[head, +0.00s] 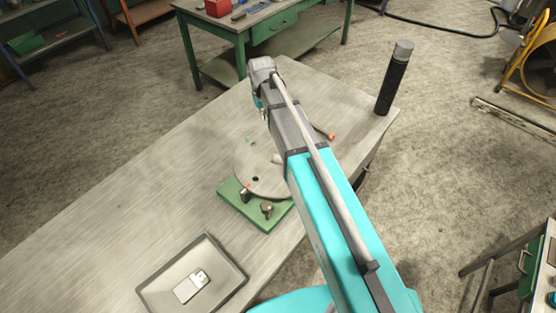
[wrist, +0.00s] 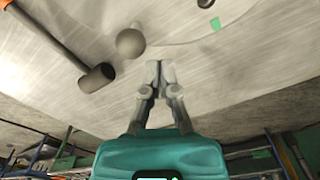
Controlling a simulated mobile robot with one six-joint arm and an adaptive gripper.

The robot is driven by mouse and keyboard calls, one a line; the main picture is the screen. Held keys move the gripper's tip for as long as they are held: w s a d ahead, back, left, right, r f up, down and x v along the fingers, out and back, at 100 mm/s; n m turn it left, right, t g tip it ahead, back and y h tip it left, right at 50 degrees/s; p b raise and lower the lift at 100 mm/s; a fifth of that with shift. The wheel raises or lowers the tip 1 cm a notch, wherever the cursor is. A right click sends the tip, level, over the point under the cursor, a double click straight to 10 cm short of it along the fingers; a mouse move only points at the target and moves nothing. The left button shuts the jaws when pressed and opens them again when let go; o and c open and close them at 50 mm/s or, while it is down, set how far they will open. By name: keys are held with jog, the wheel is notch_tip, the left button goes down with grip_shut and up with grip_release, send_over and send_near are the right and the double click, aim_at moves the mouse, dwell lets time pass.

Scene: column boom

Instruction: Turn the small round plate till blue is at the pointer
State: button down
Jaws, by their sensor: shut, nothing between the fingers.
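The small round plate (head: 247,160) is a grey disc on a green base (head: 230,196) on the workbench, partly hidden by my arm. It carries a green mark (head: 250,140), a dark spot (head: 255,179) and a small red mark near its front edge. I see no blue mark. A small dark part (head: 244,195) at the plate's front edge may be the pointer; I cannot tell. My gripper (wrist: 155,68) is shut and empty beyond the plate's far side. The plate (wrist: 180,20) and its green mark (wrist: 215,24) show in the wrist view, apart from the fingertips.
A grey ball knob (wrist: 130,43) and a brown rod with a dark cylindrical end (wrist: 97,77) are left of the fingers in the wrist view. A tray (head: 160,289) holding a light block (head: 188,289) is front left. A dark cylinder (head: 394,80) stands at the far right corner.

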jog(key=shift+f+b, duration=1.65)
jog(key=shift+f, duration=0.1)
jog(key=shift+f, duration=0.2)
jog(key=shift+d, duration=0.2)
jog(key=shift+w+d, duration=0.15)
jog(key=shift+d, duration=0.7)
jog(key=shift+d, duration=0.95)
